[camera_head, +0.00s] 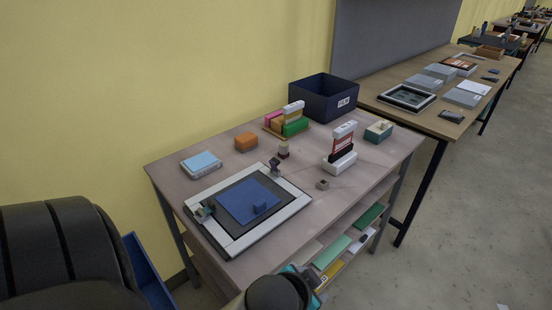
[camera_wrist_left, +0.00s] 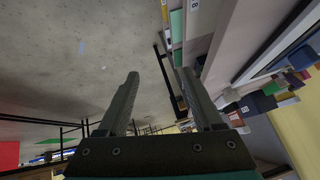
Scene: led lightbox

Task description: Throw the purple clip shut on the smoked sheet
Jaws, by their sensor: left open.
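The lightbox (camera_head: 292,198) is a pale frame lying flat on the near table, with a dark panel inside it. A dark greyish-purple clip (camera_head: 275,168) stands up at the frame's far edge. A second clip, teal and dark (camera_head: 203,213), sits at the left edge. I cannot tell for sure which clip is purple or which sheet is smoked. My left gripper (camera_wrist_left: 158,85) is open and empty, away from the lightbox. My right gripper is not in view.
On the table are a light-blue stack (camera_head: 201,164), an orange block (camera_head: 246,143), a small stamp-like piece (camera_head: 284,150), a red-and-white upright holder (camera_head: 342,148) and a dark bin (camera_head: 323,96). A shelf below holds flat green pieces (camera_head: 331,252). My arm part is before the near table edge.

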